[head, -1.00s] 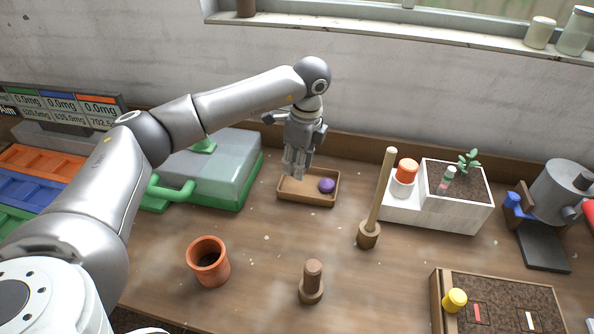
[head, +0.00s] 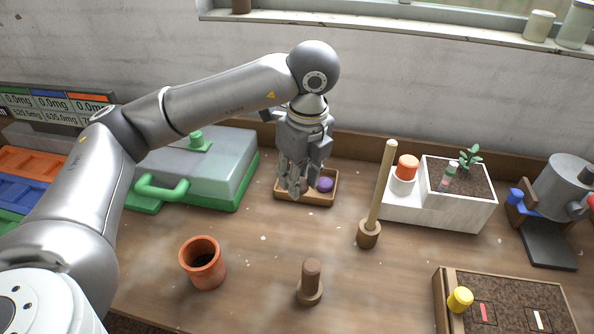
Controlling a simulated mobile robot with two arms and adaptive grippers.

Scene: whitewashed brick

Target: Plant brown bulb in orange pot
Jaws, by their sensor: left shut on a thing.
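My left gripper (head: 293,187) is at the small wooden tray (head: 318,203), its fingers shut on the brown bulb (head: 306,185). The bulb is mostly hidden by the fingers, and I cannot tell whether it is clear of the tray floor. A purple bulb (head: 325,184) lies in the tray just right of the fingers. The orange pot (head: 203,262) stands upright on the bench, nearer and to the left, with a dark inside. My right gripper is not in view.
A green-based box with a clear lid (head: 205,165) stands left of the tray. A wooden dibber (head: 311,282) and a tall-handled tool (head: 369,234) stand upright in front. A white planter (head: 440,212) is at right. Bench between tray and pot is clear.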

